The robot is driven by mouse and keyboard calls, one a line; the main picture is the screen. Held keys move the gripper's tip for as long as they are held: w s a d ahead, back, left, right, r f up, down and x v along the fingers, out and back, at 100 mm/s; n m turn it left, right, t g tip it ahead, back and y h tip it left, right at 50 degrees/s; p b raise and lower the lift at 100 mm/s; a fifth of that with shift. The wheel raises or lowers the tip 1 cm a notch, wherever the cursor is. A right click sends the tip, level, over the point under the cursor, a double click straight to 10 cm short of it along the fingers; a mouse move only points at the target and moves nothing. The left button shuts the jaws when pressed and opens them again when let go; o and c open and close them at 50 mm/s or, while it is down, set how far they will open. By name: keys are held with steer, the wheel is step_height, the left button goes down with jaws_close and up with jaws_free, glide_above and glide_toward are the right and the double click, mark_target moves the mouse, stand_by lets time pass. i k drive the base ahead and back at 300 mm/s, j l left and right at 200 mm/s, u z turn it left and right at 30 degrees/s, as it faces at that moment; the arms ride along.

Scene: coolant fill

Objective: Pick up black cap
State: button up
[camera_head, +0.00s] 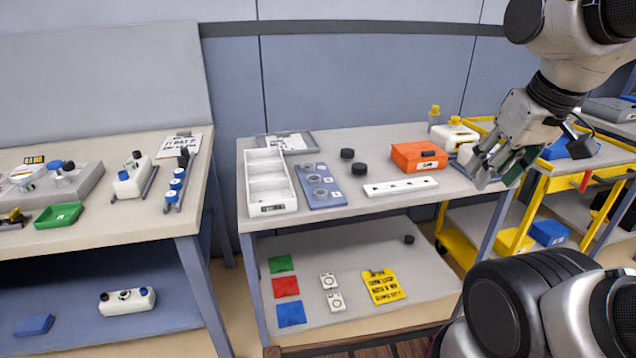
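Two round black caps lie on the middle table. One black cap (347,154) is farther back, and another black cap (359,169) lies just in front of it, left of the orange box. A third small black cap (409,239) lies on the shelf below. My gripper (497,182) is at the right end of this table, well right of the caps and touching none of them. Its fingertips look apart, with nothing visible held between them.
The orange box (419,157) and a white strip with holes (400,187) lie between the caps and my gripper. A blue tray with round fittings (327,200) and a white compartment bin (285,208) stand left. A yellow cart (545,187) is at right.

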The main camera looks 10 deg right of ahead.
mark_target(347, 154)
steer(key=i+l+u, duration=0.1)
steer(key=i+l, duration=0.25)
steer(key=i, duration=0.2)
steer(key=i+l, duration=0.35)
steer(key=i, duration=0.25)
steer(key=j+u, duration=0.05)
